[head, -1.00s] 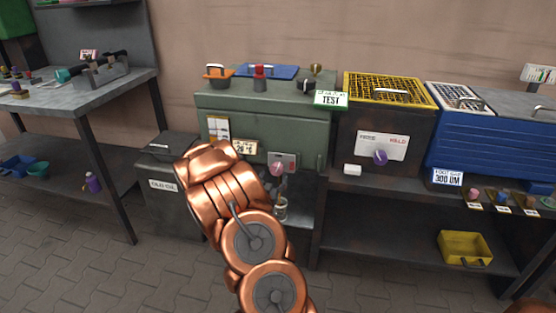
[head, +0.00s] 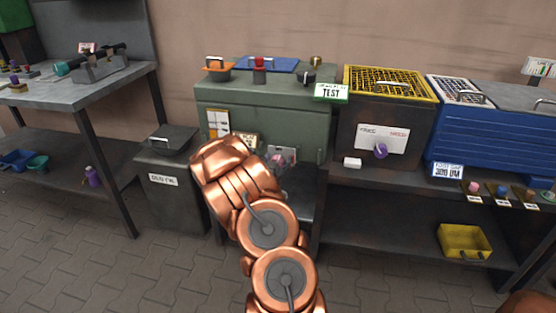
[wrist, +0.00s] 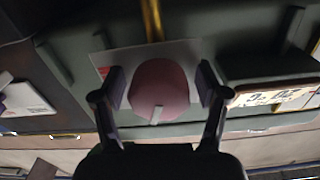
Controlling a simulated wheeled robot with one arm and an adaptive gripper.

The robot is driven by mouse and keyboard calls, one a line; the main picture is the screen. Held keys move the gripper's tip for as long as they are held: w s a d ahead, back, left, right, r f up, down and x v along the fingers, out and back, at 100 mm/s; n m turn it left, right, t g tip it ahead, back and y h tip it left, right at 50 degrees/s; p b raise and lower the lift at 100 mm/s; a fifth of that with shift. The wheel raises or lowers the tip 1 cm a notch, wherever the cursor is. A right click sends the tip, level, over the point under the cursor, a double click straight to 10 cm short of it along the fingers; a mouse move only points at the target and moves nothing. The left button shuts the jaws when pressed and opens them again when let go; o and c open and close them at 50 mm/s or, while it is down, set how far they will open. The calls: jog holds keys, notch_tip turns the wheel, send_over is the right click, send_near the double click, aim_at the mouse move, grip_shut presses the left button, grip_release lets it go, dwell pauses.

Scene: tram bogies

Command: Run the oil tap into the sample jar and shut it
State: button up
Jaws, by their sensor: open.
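The oil tap's pink round knob (wrist: 158,88) sits on a pale plate (wrist: 185,52) on the green cabinet (head: 270,118). The knob has a white mark on its rim side. A brass pipe (wrist: 152,20) runs from the plate in the wrist view. My gripper (wrist: 160,88) is open, with one finger on each side of the knob; I cannot tell whether either finger touches it. The sample jar is not visible now, and no oil flow can be seen.
A black-lidded bin (head: 170,180) stands left of the cabinet. Right of it is a dark box with a yellow grid lid (head: 392,82) and a purple knob (head: 380,151). A yellow tray (head: 464,240) lies on the lower shelf. The paved floor at left is clear.

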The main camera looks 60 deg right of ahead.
jog(key=c, duration=1.2)
jog(key=shift+o, duration=0.2)
jog(key=shift+n, duration=0.3)
jog(key=shift+w+n+b, duration=0.15)
jog(key=shift+n+b, duration=0.25)
jog(key=shift+n, duration=1.5)
jog(key=o, duration=1.2)
jog(key=shift+c, duration=0.2)
jog(key=shift+a, duration=0.15)
